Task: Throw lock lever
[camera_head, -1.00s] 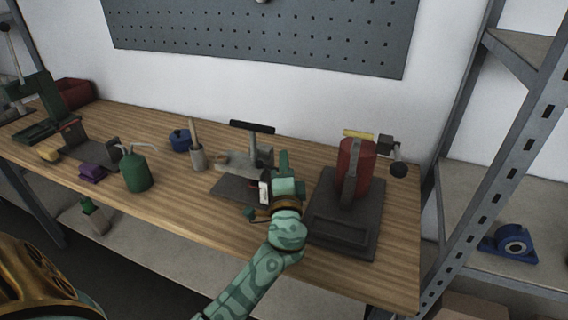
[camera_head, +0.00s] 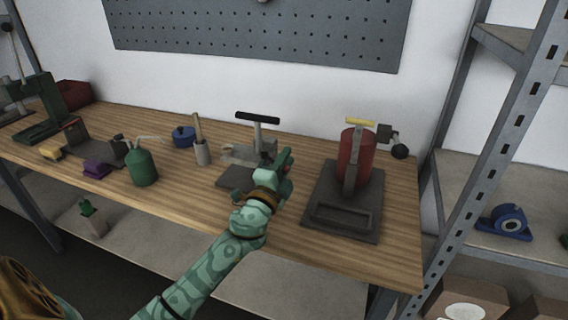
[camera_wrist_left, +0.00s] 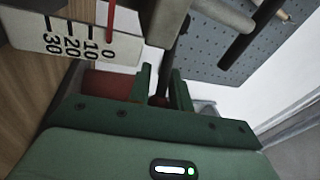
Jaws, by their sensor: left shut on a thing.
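A grey bench device (camera_head: 238,153) with a black T-handle (camera_head: 258,117) stands mid-bench in the head view. My left gripper (camera_head: 284,160) is at its right side and hides part of it. In the left wrist view, the green fingers (camera_wrist_left: 164,92) are shut on a thin dark lever (camera_wrist_left: 168,68) with a dark red knob (camera_wrist_left: 159,101), which I take for the lock lever. Beside it is a white scale plate (camera_wrist_left: 75,42) marked 0 to 30 with a red pointer (camera_wrist_left: 111,18). The lever's base is hidden in the head view. My right gripper is out of view.
A red cylinder press (camera_head: 352,162) on a dark base (camera_head: 340,218) stands close to the right. The front bench strip is clear.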

